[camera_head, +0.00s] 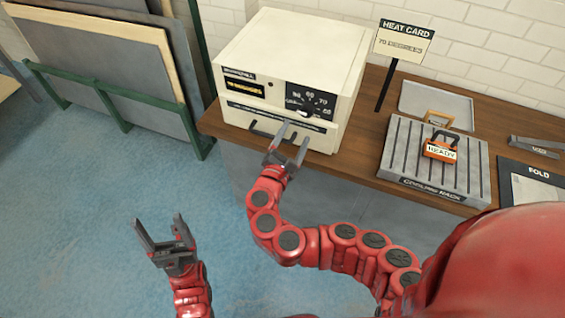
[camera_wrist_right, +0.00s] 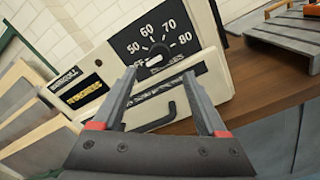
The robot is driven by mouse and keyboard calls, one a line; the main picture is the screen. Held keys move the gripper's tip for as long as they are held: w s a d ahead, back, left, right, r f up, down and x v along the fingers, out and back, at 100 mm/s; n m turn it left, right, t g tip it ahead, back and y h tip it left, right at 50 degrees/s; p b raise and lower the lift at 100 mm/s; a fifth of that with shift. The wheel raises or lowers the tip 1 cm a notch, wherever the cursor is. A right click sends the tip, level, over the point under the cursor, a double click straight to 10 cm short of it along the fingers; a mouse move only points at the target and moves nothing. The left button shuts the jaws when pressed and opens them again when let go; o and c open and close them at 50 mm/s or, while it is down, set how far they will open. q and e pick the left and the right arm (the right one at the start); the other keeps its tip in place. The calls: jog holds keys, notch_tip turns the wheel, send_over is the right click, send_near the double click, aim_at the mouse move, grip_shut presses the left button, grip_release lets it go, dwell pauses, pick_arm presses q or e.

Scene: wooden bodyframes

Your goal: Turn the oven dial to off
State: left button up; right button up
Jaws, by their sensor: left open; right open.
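The cream oven (camera_head: 283,60) stands on the wooden bench. Its black dial panel (camera_head: 318,99) carries an off mark and numbers from 50 to 80. My left gripper (camera_head: 158,222) is open and empty above the floor.
A dark handle (camera_wrist_right: 155,122) sticks out from the oven's lower front. To the right are a heat card (camera_head: 403,42) reading 70 degrees, a cooling rack (camera_head: 398,160) and an orange ready tag (camera_head: 440,150). Boards lean in a green rack (camera_head: 120,115) at left.

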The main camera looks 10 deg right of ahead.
jog(key=v, duration=0.9)
dwell(0.3)
